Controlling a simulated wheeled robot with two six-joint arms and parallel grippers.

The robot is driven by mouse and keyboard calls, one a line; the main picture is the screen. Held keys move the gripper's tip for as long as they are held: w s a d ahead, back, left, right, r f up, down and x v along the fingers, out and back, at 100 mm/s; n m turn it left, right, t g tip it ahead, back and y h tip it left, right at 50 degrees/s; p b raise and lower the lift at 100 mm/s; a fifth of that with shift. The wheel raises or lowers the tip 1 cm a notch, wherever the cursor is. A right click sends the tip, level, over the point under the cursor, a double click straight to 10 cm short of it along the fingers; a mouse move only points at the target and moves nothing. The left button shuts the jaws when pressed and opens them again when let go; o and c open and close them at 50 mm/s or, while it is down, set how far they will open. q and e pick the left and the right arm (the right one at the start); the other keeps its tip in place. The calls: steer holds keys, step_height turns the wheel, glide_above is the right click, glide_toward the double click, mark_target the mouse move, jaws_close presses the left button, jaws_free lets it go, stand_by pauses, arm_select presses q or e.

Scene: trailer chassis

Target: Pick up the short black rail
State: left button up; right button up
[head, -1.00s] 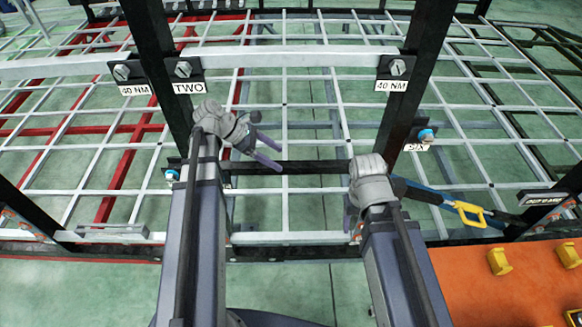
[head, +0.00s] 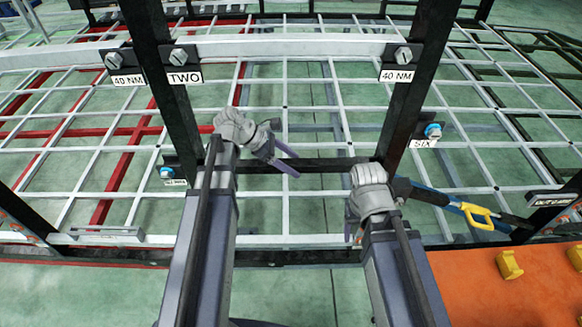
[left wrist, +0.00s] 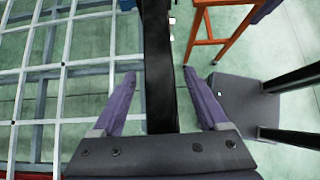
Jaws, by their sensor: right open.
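The short black rail (head: 325,164) runs level between two black uprights in the head view, behind my grippers. My left gripper (head: 284,146) is over the left part of it with its purple fingers apart. In the left wrist view, a black bar (left wrist: 160,80), seemingly this rail, passes between the spread fingers of the left gripper (left wrist: 163,100); I see no clear contact. My right gripper (head: 350,222) is open near the rail's right end, its fingers mostly hidden behind its wrist.
Black uprights (head: 405,110) stand on both sides, with bolts and labels. A white grid (head: 300,215) lies behind and below. A blue and yellow tool (head: 470,212) is at the right, above an orange surface (head: 470,285). Green floor shows in front.

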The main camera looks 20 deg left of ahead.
arm_select(q)
jaws_close()
stand_by(0.4)
stand_by(0.8)
